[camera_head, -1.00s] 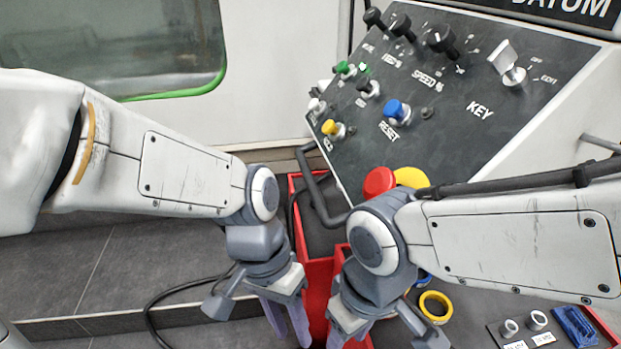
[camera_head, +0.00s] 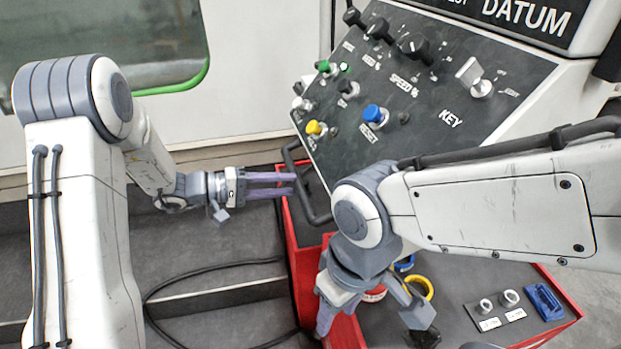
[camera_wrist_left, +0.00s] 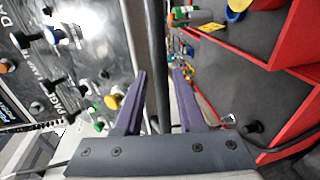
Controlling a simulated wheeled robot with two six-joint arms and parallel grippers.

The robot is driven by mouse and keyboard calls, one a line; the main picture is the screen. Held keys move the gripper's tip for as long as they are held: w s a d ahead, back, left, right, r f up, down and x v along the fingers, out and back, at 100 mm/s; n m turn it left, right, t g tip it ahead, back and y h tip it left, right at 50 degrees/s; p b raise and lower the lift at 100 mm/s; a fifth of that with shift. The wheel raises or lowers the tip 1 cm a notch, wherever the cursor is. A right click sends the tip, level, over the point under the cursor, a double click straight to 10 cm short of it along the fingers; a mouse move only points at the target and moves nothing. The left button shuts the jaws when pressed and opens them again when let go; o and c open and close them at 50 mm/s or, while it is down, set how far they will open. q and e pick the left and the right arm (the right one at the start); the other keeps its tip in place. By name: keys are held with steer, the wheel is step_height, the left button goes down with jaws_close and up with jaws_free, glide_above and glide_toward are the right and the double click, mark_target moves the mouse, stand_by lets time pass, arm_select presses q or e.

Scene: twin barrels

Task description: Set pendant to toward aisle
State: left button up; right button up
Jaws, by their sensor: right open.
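The pendant is a dark, tilted control panel (camera_head: 425,125) with knobs, buttons and a key switch; it also shows at the left of the left wrist view (camera_wrist_left: 95,50). A dark bar handle (camera_head: 318,205) runs along its lower left edge. My left gripper (camera_head: 293,184) points right, its fingertips at the handle. In the left wrist view the handle bar (camera_wrist_left: 157,60) shows between the two spread fingers, apparently not clamped. My right gripper (camera_head: 323,330) hangs low, pointing down, over the red-edged cart and away from the pendant. It is open.
A red-edged cart (camera_head: 303,285) with a dark top stands below the panel, holding a yellow ring (camera_head: 419,287), a blue block (camera_head: 543,301) and small metal parts. A black cable (camera_head: 205,270) lies at the left. A windowed door fills the back left.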

arm_select(q)
steer(key=p+x, duration=0.2)
steer(key=x, duration=0.3)
steer(key=shift+w+d, duration=0.1)
steer(key=shift+d, duration=0.3)
steer(key=shift+w+d+f+p, duration=0.2)
steer(key=shift+d+p, duration=0.1)
steer(key=shift+d, duration=0.2)
jaws_close()
stand_by(0.6)
